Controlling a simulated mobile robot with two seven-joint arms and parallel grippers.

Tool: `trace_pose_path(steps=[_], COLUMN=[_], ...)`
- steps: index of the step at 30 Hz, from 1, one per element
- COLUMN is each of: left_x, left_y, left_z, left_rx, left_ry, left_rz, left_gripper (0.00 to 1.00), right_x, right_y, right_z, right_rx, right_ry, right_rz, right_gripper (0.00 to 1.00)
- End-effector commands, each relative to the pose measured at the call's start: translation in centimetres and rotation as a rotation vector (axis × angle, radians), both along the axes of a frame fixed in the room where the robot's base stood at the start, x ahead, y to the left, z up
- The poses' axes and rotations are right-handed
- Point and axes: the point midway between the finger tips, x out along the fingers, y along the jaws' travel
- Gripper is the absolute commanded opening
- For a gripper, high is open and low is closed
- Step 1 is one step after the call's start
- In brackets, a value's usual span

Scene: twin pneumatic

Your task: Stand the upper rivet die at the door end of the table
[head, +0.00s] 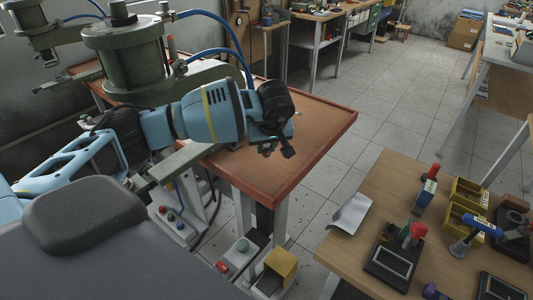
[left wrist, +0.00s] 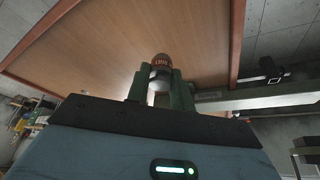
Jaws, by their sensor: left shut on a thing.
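My left gripper (head: 274,147) is over the middle of the brown table (head: 318,127) with the raised red-brown rim. In the left wrist view its two green fingers (left wrist: 161,92) are shut on a small round piece, which I take for the upper rivet die (left wrist: 161,68). The piece has an orange-brown band with lettering too small to read and a pale metal part between the fingers. In the head view the gripper hides most of it. The table top also fills much of the left wrist view (left wrist: 95,50). My right gripper is not in view.
A green press machine (head: 125,50) with blue hoses stands at the table's left. The right part of the table is bare. Tiled floor lies between the two.

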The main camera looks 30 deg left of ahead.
Motion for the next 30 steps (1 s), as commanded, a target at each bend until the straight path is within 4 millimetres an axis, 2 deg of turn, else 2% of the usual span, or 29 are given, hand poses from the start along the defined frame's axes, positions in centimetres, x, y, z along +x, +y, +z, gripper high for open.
trace_pose_path(steps=[4, 12, 24, 25, 29, 30], left_x=[0.7, 0.7, 0.7, 0.7, 0.6, 0.6], left_y=[0.5, 0.5, 0.5, 0.5, 0.5, 0.5], left_z=[0.0, -3.3, -3.9, -3.9, -3.9, -3.8], left_rx=[0.000, 0.000, 0.000, 0.000, 0.000, 0.000], left_ry=[-0.001, -0.002, -0.002, -0.002, -0.002, -0.002], left_rz=[0.004, 0.001, 0.001, 0.001, 0.001, 0.001], left_gripper=[0.00, 0.00, 0.00, 0.27, 0.44, 0.45], right_x=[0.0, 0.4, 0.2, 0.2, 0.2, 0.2], right_y=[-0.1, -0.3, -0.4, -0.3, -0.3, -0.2], right_z=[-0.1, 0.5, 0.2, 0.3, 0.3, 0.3], right_rx=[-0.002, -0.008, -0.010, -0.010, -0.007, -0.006], right_ry=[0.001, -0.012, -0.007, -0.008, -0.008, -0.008], right_rz=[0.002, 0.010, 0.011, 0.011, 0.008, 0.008], right_gripper=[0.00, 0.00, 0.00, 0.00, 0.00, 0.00])
